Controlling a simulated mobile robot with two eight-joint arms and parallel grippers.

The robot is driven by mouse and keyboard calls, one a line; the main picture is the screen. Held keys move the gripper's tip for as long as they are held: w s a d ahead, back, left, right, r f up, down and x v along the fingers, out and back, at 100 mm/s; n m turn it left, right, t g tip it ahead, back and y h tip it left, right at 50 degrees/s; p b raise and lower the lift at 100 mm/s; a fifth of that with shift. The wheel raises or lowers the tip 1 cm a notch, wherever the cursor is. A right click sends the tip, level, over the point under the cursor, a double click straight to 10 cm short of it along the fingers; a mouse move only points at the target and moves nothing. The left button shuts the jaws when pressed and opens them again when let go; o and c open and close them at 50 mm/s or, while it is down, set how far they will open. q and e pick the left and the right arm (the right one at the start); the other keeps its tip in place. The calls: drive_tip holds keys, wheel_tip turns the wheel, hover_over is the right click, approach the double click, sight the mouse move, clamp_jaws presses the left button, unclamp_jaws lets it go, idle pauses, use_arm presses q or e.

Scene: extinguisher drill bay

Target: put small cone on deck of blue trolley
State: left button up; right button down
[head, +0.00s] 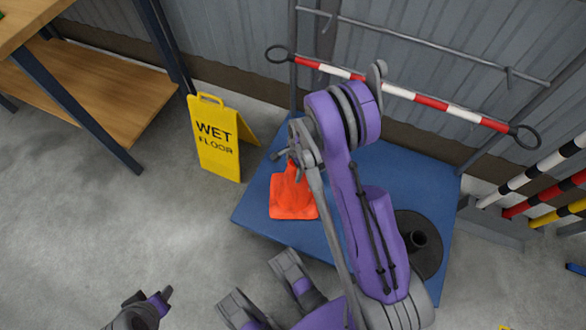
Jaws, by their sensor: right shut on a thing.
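The small orange cone (292,198) is upright over the left part of the blue trolley's deck (262,228). I cannot tell whether its base touches the deck. My right gripper (291,157) is shut on the cone's top, and the fingers partly hide the tip. My right arm crosses the picture and covers the middle of the deck. A part of my left arm with what looks like its gripper (150,305) shows at the bottom left edge, away from the trolley. Its jaws are not clear.
A black round base (429,262) with a socket sits on the deck's right side. A red and white bar (440,103) crosses by the trolley's handle frame. A yellow wet floor sign (216,150) stands left of the trolley, near a wooden bench (105,85). Striped poles (545,170) are at right.

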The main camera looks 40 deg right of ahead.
drive_tip(key=shift+f, duration=0.1)
drive_tip(key=shift+f, duration=0.1)
unclamp_jaws()
drive_tip(key=shift+r, duration=0.4)
wheel_tip(320, 180, up, 11)
drive_tip(key=d+p, duration=0.1)
drive_tip(key=p, duration=0.2)
drive_tip(key=s+a+r+n+t+h, duration=0.1)
drive_tip(key=s+a+r+n, duration=0.2)
drive_tip(key=a+r+n, duration=0.25)
drive_tip(key=s+a+r+n+t, duration=0.1)
drive_tip(key=s+a+r+n, duration=0.25)
drive_tip(key=r, duration=0.35)
drive_tip(key=s+a+r+n+t, duration=0.2)
drive_tip(key=s+a+r+n, duration=0.2)
drive_tip(key=s+n, duration=0.5)
drive_tip(key=a+n, duration=0.2)
drive_tip(key=shift+s+a+n, duration=0.15)
drive_tip(key=shift+a+n, duration=0.05)
drive_tip(key=shift+n, duration=0.2)
